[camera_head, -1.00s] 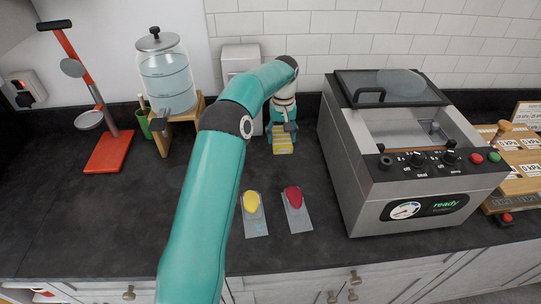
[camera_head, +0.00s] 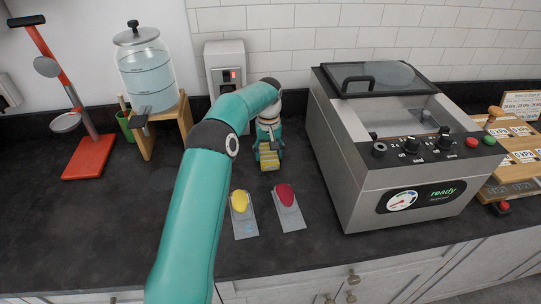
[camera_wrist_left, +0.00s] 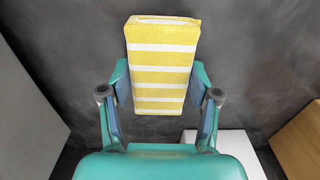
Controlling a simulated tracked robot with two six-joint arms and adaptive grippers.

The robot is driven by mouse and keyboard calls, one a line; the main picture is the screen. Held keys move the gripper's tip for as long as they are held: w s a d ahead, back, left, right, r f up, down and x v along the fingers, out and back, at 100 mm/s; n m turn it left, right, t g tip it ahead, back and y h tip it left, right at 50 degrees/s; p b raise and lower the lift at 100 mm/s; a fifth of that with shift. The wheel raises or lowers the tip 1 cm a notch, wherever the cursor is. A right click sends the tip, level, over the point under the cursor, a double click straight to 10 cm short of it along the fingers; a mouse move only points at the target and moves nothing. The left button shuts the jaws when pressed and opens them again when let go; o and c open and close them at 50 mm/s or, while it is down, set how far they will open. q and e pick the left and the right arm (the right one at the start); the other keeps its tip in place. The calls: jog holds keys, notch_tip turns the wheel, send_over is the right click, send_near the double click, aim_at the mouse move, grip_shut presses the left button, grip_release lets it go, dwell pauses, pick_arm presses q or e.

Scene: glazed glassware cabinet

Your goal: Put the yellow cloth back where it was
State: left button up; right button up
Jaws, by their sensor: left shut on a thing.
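The yellow cloth, folded into a block with yellow and white stripes, is in the left wrist view (camera_wrist_left: 162,62) between my left gripper's fingers. In the head view the cloth (camera_head: 270,160) shows low under the left gripper (camera_head: 268,146), behind the two button pads. The left gripper, also in the wrist view (camera_wrist_left: 160,100), is shut on the cloth, with one finger on each side. The dark counter lies close behind the cloth; I cannot tell whether they touch. My right gripper is not in view.
A yellow button pad (camera_head: 240,203) and a red button pad (camera_head: 285,195) stand in front of the cloth. A steel vacuum sealer (camera_head: 350,150) is to the right. A grey dispenser (camera_head: 214,62) stands behind, and a water jar on a wooden stand (camera_head: 186,122) is left. The counter's front left is clear.

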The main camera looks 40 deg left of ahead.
aim_at(269, 153)
pick_arm(q)
jog(key=o, duration=1)
jog(key=shift+f, duration=0.1)
notch_tip(269, 153, up, 12)
jog(key=shift+r+p, duration=0.1)
jog(key=shift+p, duration=0.45)
jog(key=shift+w, duration=0.1)
